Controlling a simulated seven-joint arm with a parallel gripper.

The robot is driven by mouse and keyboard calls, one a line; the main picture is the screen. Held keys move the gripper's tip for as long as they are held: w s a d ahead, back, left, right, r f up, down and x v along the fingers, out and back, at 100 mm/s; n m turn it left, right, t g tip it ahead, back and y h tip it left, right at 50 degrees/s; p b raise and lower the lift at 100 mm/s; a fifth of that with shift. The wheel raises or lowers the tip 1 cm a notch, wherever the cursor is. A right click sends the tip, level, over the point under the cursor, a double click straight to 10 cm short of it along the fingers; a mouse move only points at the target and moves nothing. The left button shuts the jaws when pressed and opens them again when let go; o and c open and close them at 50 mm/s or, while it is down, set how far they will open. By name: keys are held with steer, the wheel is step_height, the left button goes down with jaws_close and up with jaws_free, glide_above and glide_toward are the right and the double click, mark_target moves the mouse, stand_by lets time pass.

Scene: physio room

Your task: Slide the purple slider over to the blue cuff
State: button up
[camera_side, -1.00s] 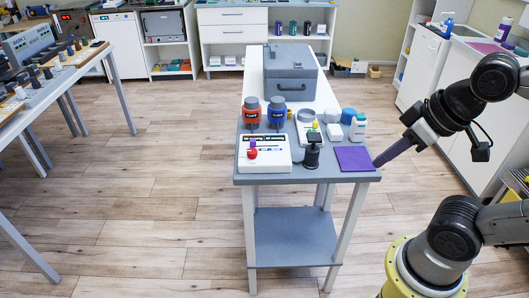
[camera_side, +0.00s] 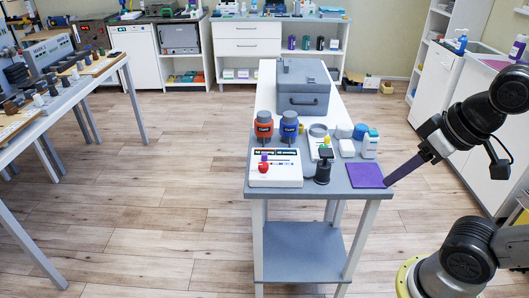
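A white box (camera_side: 288,181) lies at the near left of the narrow bench, with dark strips on its top. A small purple piece (camera_side: 265,157), which looks like the purple slider, stands on its left part, just behind a red knob (camera_side: 263,168). The blue cuff (camera_side: 289,127) stands behind the box, right of an orange-red cuff (camera_side: 264,125). My gripper (camera_side: 388,183) is at the bench's right front corner, apart from the slider and cuffs. A long purple bar points down-left from the arm's end to there. Its fingers cannot be told apart.
A black post (camera_side: 323,168) stands right of the white box. A purple mat (camera_side: 366,175) lies beside my gripper. White and blue containers (camera_side: 370,145) stand behind it. A large grey case (camera_side: 303,88) fills the back of the bench.

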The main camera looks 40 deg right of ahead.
steer(key=shift+o, duration=0.5)
steer(key=w+r+m, duration=0.2)
steer(key=w+r, duration=0.3)
steer(key=r, duration=0.3)
steer(key=shift+w, duration=0.2)
steer(key=w+r+m, duration=0.2)
steer(key=w+r, duration=0.2)
steer(key=w, duration=0.1)
steer(key=m+g, duration=0.4)
steer(key=g, duration=0.1)
glide_above(265, 154)
step_height(265, 154, down, 18)
steer(key=r, duration=0.1)
step_height(265, 154, down, 14)
steer(key=shift+w+f, duration=0.1)
jaws_close()
